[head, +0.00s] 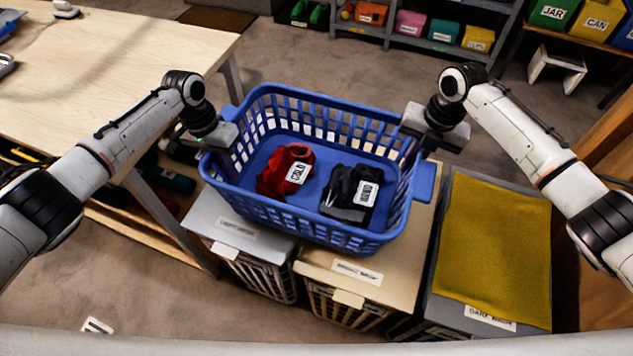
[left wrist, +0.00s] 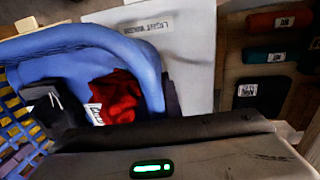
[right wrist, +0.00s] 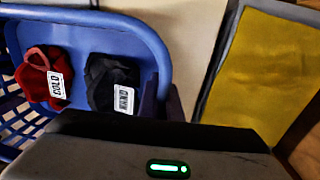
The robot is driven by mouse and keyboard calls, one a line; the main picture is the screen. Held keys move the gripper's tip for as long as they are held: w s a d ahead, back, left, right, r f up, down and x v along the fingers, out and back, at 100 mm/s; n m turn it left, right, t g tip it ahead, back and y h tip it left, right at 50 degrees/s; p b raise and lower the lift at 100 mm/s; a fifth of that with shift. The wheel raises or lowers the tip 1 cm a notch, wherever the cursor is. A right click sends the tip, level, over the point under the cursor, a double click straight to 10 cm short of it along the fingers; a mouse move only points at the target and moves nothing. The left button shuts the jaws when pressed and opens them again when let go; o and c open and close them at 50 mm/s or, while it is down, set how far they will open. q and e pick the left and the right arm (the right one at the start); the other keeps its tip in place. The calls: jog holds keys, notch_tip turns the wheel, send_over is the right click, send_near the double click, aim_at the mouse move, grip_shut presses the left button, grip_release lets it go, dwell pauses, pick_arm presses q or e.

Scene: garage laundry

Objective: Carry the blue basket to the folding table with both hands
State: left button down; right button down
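The blue basket (head: 300,215) sits over the lids of the hampers in the middle of the head view. I cannot tell whether it rests on them or hangs just above. It holds a red garment (head: 285,168) and a black garment (head: 350,187), both labelled. My left gripper (head: 222,138) is at the basket's left end handle, my right gripper (head: 432,140) at its right end handle. In each wrist view a dark finger lies close beside the blue rim; the grip itself is hidden. The folding table (head: 130,50), pale wood-topped, stands at the upper left.
Hampers with lids stand below the basket, one labelled light wash (head: 237,230). A yellow cloth (head: 495,245) covers the hamper lid at the right. A shelf with coloured bins (head: 410,22) and a white stool (head: 557,68) stand at the back. Open grey floor lies beyond the basket.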

pick_arm(q)
jog(key=shift+w+a+r, duration=0.1)
pick_arm(e)
jog(key=shift+w+d+r, duration=0.1)
jog(key=shift+d, duration=0.05)
dwell(0.4)
pick_arm(q)
jog(key=shift+r, duration=0.1)
pick_arm(e)
jog(key=shift+r, duration=0.1)
